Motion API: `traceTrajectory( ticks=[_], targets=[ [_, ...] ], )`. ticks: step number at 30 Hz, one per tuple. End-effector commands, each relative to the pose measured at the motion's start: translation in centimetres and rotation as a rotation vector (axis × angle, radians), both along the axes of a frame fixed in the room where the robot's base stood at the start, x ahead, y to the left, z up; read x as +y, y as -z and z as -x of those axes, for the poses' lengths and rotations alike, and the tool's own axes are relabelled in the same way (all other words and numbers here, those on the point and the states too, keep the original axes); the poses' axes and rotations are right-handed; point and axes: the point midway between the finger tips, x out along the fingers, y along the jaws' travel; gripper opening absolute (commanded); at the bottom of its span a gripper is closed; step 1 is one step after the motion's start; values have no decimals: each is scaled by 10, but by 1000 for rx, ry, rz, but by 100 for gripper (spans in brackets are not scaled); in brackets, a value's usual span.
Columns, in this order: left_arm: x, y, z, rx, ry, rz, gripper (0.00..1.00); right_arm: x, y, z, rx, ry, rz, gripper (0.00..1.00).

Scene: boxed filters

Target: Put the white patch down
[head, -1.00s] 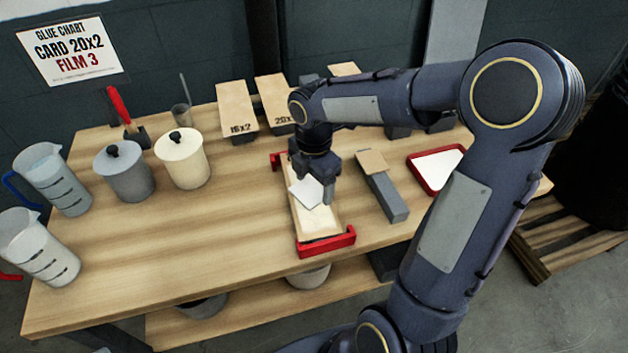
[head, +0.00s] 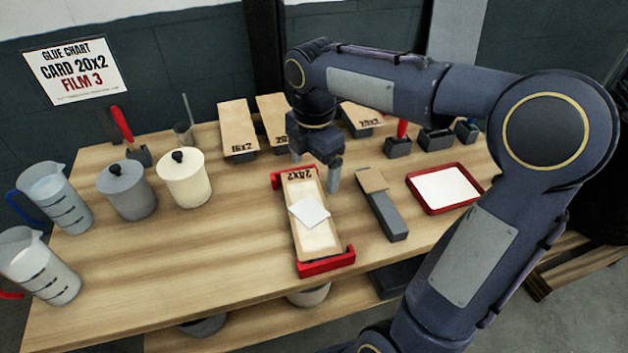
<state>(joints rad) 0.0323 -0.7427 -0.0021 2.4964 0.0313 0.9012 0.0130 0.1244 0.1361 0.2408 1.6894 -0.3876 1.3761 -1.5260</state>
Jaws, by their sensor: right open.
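The frame sits between the red end stops of a holder (head: 327,263). My right gripper (head: 315,175) is open and empty, above the far end of the frame and apart from the patch. My left gripper is not in the head view.
A red tray with a white sheet (head: 413,194) and a grey block with a card top (head: 388,215) stand to the right. Lidded pots (head: 185,185) and measuring jugs (head: 48,270) stand left. More labelled boards (head: 236,128) lie behind.

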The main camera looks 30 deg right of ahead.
Motion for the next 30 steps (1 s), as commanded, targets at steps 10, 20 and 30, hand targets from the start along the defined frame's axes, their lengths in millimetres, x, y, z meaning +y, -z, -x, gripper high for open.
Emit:
traceTrajectory(
  ticks=[10,20,30],
  targets=[
    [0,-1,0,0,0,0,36,6,-17,55,-93,441,-94,89],
    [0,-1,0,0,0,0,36,43,23,157,-100,1563,-561,89],
    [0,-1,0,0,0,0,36,55,37,172,-29,1816,-697,89]
  ],
)
